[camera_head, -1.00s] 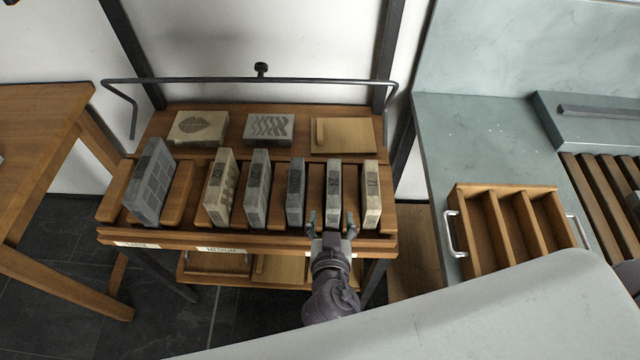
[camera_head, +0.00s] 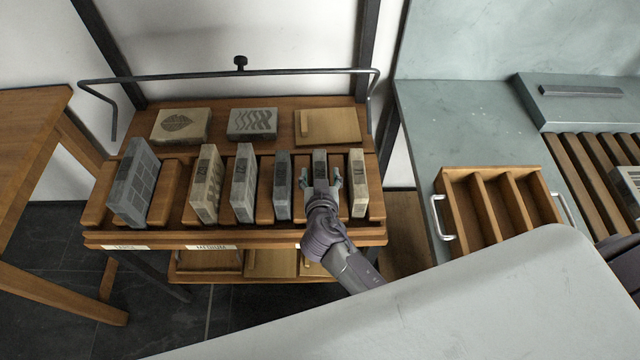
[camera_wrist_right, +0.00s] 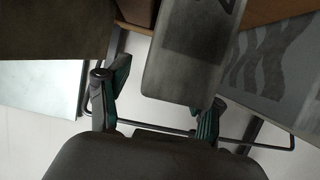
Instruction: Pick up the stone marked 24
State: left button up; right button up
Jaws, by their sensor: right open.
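Several grey and tan stones stand on edge in the slots of a wooden rack (camera_head: 240,238), with dark labels on their top edges. The label numbers are too small to read, so I cannot tell which stone is 24. My right gripper (camera_head: 320,182) is open at a narrow grey stone (camera_head: 320,160), second from the right, with one finger on each side. In the right wrist view this stone (camera_wrist_right: 190,50) stands between the spread fingers (camera_wrist_right: 163,88). Part of a dark mark shows on it, cut off by the frame.
A tan stone (camera_head: 358,170) and a dark grey stone (camera_head: 282,172) stand close on either side. Flat stones (camera_head: 181,124) lie on the shelf behind, below a black rail (camera_head: 230,73). A wooden tray (camera_head: 452,190) sits on the grey counter (camera_head: 430,130) to the right.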

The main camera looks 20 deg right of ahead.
jog(key=shift+c, duration=0.3)
grip_shut()
jog(key=shift+w+r, duration=0.2)
jog(key=shift+r, duration=0.05)
